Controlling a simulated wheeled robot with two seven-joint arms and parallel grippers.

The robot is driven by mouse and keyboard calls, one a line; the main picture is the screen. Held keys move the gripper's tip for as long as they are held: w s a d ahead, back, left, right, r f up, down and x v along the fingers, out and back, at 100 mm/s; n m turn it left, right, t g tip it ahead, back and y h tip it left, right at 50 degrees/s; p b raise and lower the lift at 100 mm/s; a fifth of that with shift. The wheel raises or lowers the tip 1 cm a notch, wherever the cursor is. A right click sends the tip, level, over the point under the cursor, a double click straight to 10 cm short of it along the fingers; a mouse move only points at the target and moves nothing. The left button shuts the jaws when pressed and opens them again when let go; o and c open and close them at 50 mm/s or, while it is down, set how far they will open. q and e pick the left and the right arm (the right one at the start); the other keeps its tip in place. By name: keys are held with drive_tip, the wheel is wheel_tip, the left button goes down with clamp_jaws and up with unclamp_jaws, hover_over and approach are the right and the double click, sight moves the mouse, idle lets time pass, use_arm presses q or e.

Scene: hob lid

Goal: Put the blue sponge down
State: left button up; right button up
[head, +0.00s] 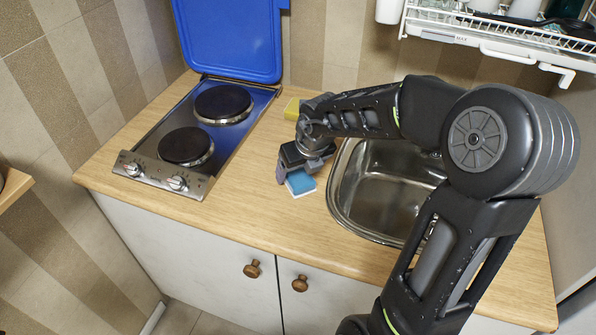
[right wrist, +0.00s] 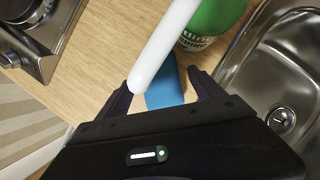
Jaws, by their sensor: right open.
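The blue sponge (head: 301,183) appears to lie on the wooden worktop, between the hob and the sink. My right gripper (head: 290,172) is at the sponge, low over the worktop, and partly covers it. In the right wrist view, the blue sponge (right wrist: 164,88) shows between the two spread fingers of the right gripper (right wrist: 160,80). The jaws are open, with a gap visible beside the sponge on each side. A white rod-like thing crosses in front of part of the sponge there. My left gripper is not in view.
The hob (head: 165,162) stands left with its blue lid (head: 228,40) raised. The steel sink (head: 350,195) is close right of the gripper. A yellow sponge (head: 291,108) lies behind. A green bottle (right wrist: 212,18) stands near the sink. A dish rack (head: 500,30) hangs above right.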

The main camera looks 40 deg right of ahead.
drive_tip(key=v, duration=1)
drive_tip(key=shift+p, duration=0.3)
